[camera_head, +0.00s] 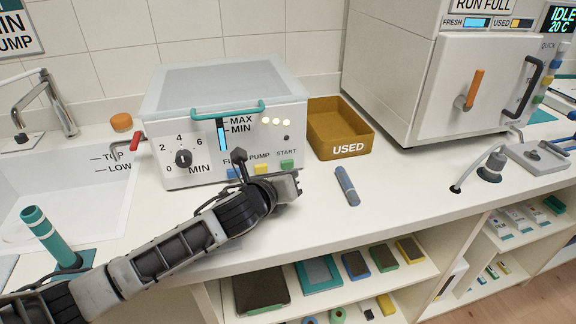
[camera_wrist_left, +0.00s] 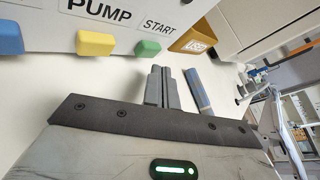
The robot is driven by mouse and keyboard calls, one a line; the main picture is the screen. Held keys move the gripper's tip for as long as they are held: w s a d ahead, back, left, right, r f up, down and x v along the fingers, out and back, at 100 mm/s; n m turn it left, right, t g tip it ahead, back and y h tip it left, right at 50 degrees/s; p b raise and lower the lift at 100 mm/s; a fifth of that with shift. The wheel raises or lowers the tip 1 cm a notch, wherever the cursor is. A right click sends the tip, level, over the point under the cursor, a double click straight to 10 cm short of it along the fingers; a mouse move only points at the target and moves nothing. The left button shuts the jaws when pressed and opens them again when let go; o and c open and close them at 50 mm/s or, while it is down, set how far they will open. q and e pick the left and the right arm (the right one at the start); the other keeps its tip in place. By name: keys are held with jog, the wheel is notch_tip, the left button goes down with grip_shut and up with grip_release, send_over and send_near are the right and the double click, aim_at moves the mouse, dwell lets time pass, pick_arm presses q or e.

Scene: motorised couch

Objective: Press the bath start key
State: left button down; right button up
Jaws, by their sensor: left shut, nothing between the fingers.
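The white bath unit (camera_head: 215,125) stands on the counter against the tiled wall. Its green start key (camera_head: 287,164), under the word START, is at the lower right of the front panel; the key also shows in the left wrist view (camera_wrist_left: 147,49). My left gripper (camera_head: 297,175) is in front of the panel, just below the start key. In the left wrist view its fingers (camera_wrist_left: 162,70) are shut together and empty, with the tips a little below and right of the green key. I cannot see any contact with the key. My right gripper is not in view.
A yellow key (camera_wrist_left: 95,43) and a blue key (camera_wrist_left: 10,37) are left of the start key. A brown USED bin (camera_head: 340,130) stands right of the bath. A blue-grey stick (camera_head: 347,186) lies on the counter in front of it. A sink (camera_head: 70,180) is at left.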

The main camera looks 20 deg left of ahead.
pick_arm(q)
jog(key=shift+w+a, duration=0.1)
jog(key=shift+w, duration=0.05)
jog(key=shift+w+a+r+p, duration=0.1)
jog(key=shift+w+p, duration=0.05)
jog(key=shift+p, duration=0.15)
jog(key=shift+w, duration=0.1)
